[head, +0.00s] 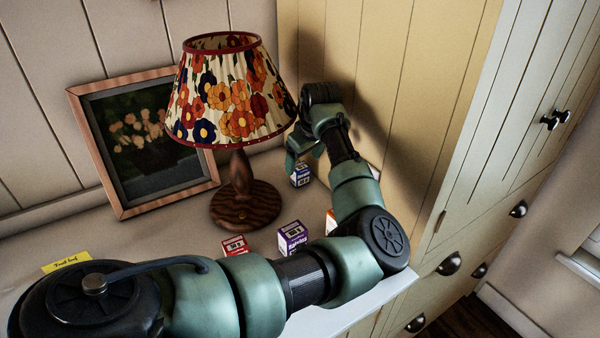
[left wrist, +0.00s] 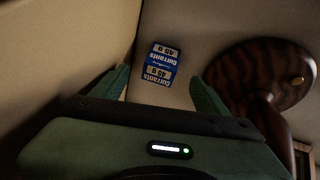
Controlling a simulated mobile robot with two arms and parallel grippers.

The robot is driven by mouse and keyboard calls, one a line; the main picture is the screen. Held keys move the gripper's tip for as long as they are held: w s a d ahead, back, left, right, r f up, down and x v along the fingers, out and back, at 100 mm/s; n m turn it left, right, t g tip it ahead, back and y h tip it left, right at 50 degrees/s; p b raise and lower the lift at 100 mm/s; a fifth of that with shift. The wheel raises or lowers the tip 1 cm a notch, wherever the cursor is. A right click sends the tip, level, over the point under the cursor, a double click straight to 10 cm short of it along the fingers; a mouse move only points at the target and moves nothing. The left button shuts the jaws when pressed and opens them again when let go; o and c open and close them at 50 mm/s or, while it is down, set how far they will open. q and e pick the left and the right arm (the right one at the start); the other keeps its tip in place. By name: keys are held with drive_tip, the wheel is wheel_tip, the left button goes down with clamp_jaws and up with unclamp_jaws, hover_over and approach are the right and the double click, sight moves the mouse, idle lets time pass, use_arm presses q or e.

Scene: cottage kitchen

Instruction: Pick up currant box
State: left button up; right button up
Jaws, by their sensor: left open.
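The currant box (head: 300,176) is a small blue and white carton on the counter, right of the lamp's foot and near the yellow panel. In the head view my left gripper (head: 298,152) is above it and hides its upper part. In the left wrist view the box (left wrist: 159,64) reads "Currants" and lies ahead, between the lines of the two open green fingers (left wrist: 160,84). The jaws are empty, and I cannot tell how far above the box they are. My right gripper is not in view.
A floral lamp (head: 240,205) stands left of the box, its shade close to my gripper. A purple box (head: 292,237), a red box (head: 235,246) and a partly hidden orange box (head: 331,222) stand nearer. A framed picture (head: 140,150) leans behind. A yellow card (head: 66,262) is left.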

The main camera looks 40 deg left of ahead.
sight(300, 167)
use_arm(q)
drive_tip(key=x, duration=0.4)
drive_tip(key=shift+w+a+p, duration=0.1)
drive_tip(key=shift+a+p, duration=0.2)
drive_tip(key=shift+p, duration=0.05)
drive_tip(key=c, duration=1.5)
